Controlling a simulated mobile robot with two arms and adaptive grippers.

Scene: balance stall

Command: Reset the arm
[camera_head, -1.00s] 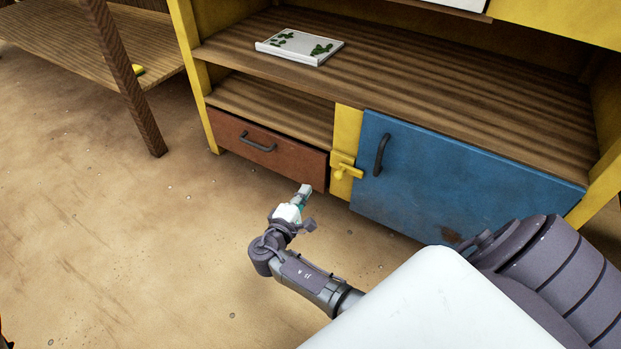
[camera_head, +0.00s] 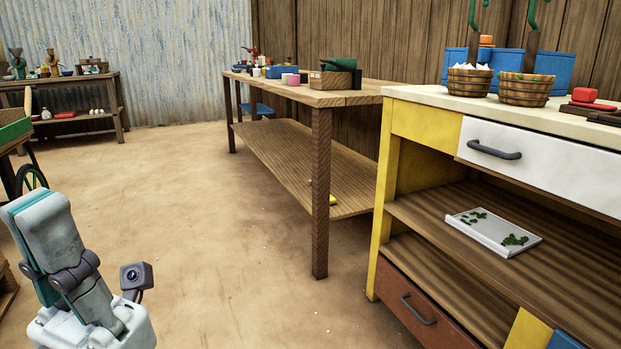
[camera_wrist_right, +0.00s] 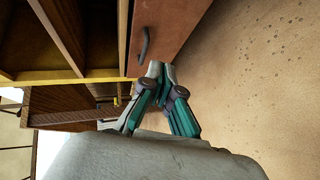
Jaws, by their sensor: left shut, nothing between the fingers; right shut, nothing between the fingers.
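My left gripper (camera_head: 40,207) stands at the lower left of the head view, grey and teal, fingers pointing up. It is shut and empty, over the bare floor. My right gripper is out of the head view. In the right wrist view my right gripper (camera_wrist_right: 157,68) is shut and empty, its tips just in front of or beside a red-brown drawer front (camera_wrist_right: 160,25); I cannot tell if they touch. The same drawer (camera_head: 415,305) looks closed at the bottom of the yellow cabinet (camera_head: 382,225) in the head view.
A white tray with green leaves (camera_head: 490,238) lies on the cabinet shelf. The white upper drawer (camera_head: 560,165) is closed. Wooden baskets (camera_head: 525,92) stand on the counter. A wooden table (camera_head: 320,190) stands beyond. The floor (camera_head: 220,260) in the middle is clear.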

